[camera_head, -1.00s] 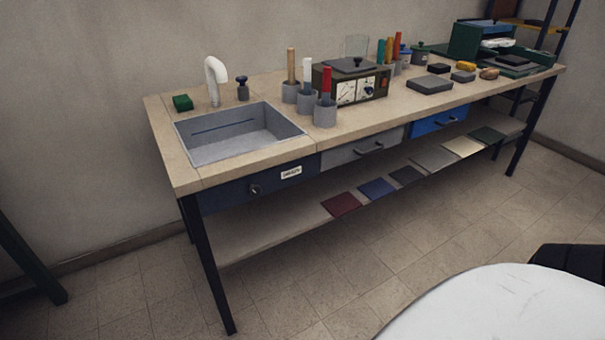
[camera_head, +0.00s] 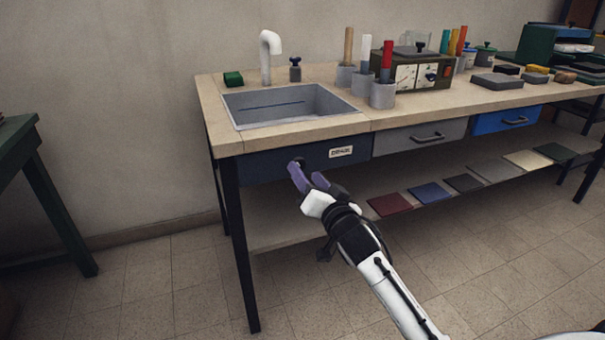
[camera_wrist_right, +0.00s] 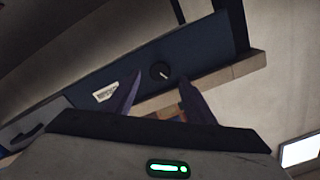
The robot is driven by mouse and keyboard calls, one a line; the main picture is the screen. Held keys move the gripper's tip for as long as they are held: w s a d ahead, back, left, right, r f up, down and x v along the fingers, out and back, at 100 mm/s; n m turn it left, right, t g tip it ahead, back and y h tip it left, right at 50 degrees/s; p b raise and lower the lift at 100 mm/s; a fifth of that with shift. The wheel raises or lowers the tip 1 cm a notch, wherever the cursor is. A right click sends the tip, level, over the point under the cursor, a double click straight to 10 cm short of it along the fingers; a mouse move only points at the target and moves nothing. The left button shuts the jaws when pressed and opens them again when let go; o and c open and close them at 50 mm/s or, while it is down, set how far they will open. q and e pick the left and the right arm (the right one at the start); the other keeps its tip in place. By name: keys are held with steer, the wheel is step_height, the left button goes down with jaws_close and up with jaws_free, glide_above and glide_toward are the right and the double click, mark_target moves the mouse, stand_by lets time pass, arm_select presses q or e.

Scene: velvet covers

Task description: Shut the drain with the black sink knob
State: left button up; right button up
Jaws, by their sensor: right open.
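The black sink knob (camera_wrist_right: 160,71) is round with a pale mark and sits on the dark blue front panel (camera_head: 262,168) below the sink. In the head view it is a small dark spot partly hidden by my fingers. My right gripper (camera_head: 308,176) is open in front of the panel. In the right wrist view its purple fingers (camera_wrist_right: 159,88) reach toward the knob, one to each side; I cannot tell whether they touch it. The grey sink (camera_head: 325,103) is set into the bench top, with a dark line on its back wall. I cannot make out the drain.
A white tap (camera_head: 267,55) and a green sponge (camera_head: 233,78) stand behind the sink. Grey cups (camera_head: 383,96) and a meter box (camera_head: 425,76) stand to its right. A lower shelf holds coloured sheets (camera_head: 390,205). A green table (camera_head: 18,135) stands at left.

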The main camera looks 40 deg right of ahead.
mark_target(300, 166)
steer(key=x, duration=0.2)
steer(key=shift+w, duration=0.3)
steer(key=shift+w+d, duration=0.15)
steer(key=shift+w, duration=0.35)
arm_select(q)
steer(key=shift+d+r, duration=0.1)
arm_select(e)
steer(key=c, duration=1.1)
arm_select(q)
steer(key=shift+s, duration=0.1)
arm_select(e)
steer(key=shift+o, duration=0.2)
